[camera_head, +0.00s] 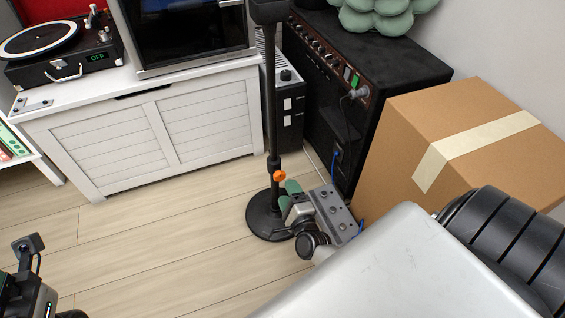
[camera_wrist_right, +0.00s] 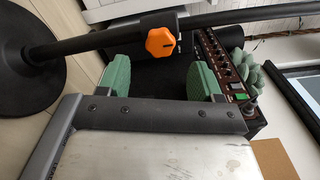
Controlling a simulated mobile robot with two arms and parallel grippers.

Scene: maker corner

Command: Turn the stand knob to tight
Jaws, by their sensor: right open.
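The black stand (camera_head: 271,110) rises upright from a round base (camera_head: 264,222) on the floor. Its orange stand knob (camera_head: 280,177) sits on the collar low on the pole. In the right wrist view the knob (camera_wrist_right: 160,43) shows its faceted front and the pole runs across the picture. My right gripper (camera_head: 289,194) is beside the pole, just below the knob in the head view. In the wrist view its green-padded fingers (camera_wrist_right: 160,80) are apart with nothing between them; the knob lies beyond the gap, not gripped. Part of my left arm's end (camera_head: 28,248) shows at lower left; its jaws are unclear.
A black amplifier (camera_head: 335,90) with a plugged cable stands behind the stand. A cardboard box (camera_head: 400,125) is to the right. A white cabinet (camera_head: 160,130) with a turntable (camera_head: 60,45) stands at left. The wooden floor (camera_head: 150,220) is clear left of the base.

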